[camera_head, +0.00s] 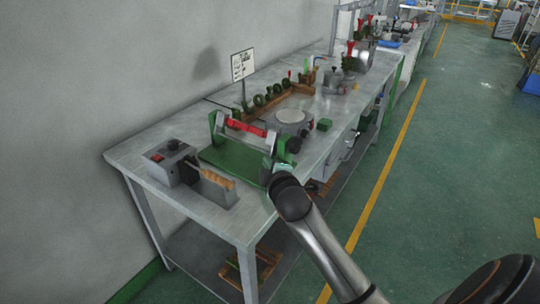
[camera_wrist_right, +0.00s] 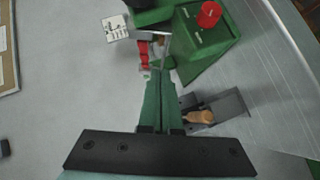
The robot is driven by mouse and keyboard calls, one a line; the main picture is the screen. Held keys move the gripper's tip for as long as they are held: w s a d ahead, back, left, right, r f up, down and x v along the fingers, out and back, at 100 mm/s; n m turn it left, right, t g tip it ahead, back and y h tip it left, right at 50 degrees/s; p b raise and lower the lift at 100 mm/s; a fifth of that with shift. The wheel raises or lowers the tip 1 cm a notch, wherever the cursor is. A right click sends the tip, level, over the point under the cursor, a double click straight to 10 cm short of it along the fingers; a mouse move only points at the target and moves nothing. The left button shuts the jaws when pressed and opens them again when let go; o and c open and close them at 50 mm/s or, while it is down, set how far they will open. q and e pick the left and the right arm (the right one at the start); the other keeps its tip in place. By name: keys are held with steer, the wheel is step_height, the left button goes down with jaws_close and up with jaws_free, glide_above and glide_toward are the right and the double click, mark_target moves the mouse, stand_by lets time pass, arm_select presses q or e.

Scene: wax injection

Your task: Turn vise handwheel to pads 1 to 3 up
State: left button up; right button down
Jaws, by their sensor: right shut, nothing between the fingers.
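The green vise-like fixture (camera_head: 235,160) with a red bar (camera_head: 247,129) across its top sits at the front of the bench. I cannot make out a separate handwheel or any pad numbers. My right gripper (camera_head: 268,160) is at the fixture's right side, partly covering it. In the right wrist view my right gripper (camera_wrist_right: 161,76) has its teal fingers shut together and empty. A thin grey metal rod (camera_wrist_right: 166,45) and a red part (camera_wrist_right: 144,54) show just beyond the tips; contact cannot be told. My left gripper is not in view.
Green floor (camera_head: 430,190) is open at right.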

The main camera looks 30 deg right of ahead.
mark_target(272, 157)
steer(key=x, duration=0.5)
steer(key=shift+w+d+f, duration=0.1)
steer(key=shift+w, duration=0.2)
steer(key=shift+w+d+f, duration=0.15)
steer(key=shift+d+f, duration=0.1)
steer(key=shift+d, duration=0.3)
steer(key=shift+w+d+f, duration=0.2)
steer(key=shift+d+f, duration=0.1)
steer(key=shift+d, duration=0.3)
steer(key=shift+w+d+f, duration=0.2)
steer(key=shift+d+f, duration=0.05)
steer(key=shift+d, duration=0.25)
steer(key=shift+f, duration=0.3)
steer(key=shift+d+f, duration=0.1)
steer(key=shift+f, duration=0.05)
